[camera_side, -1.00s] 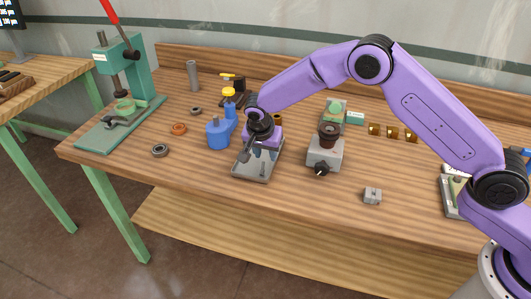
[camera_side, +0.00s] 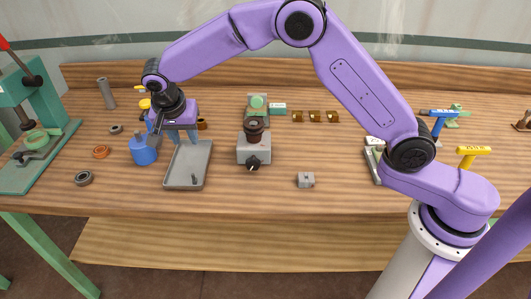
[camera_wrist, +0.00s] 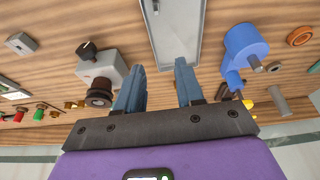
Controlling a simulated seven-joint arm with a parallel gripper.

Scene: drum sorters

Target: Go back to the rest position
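My gripper (camera_side: 184,138) is purple with blue-grey fingers. It hangs above the far end of a shallow grey metal tray (camera_side: 207,160), left of the middle of the bench. In the wrist view the fingers (camera_wrist: 162,72) are spread apart with nothing between them. A small dark peg-like part (camera_side: 194,180) is in the near part of the tray. The tray also shows in the wrist view (camera_wrist: 176,40), beyond the fingertips.
A blue pot (camera_side: 143,152) stands close left of the gripper. A grey box with a dark knob (camera_side: 254,150) stands right of the tray. A green press (camera_side: 40,110) is at far left. A small grey block (camera_side: 306,180) lies on clear wood near the front.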

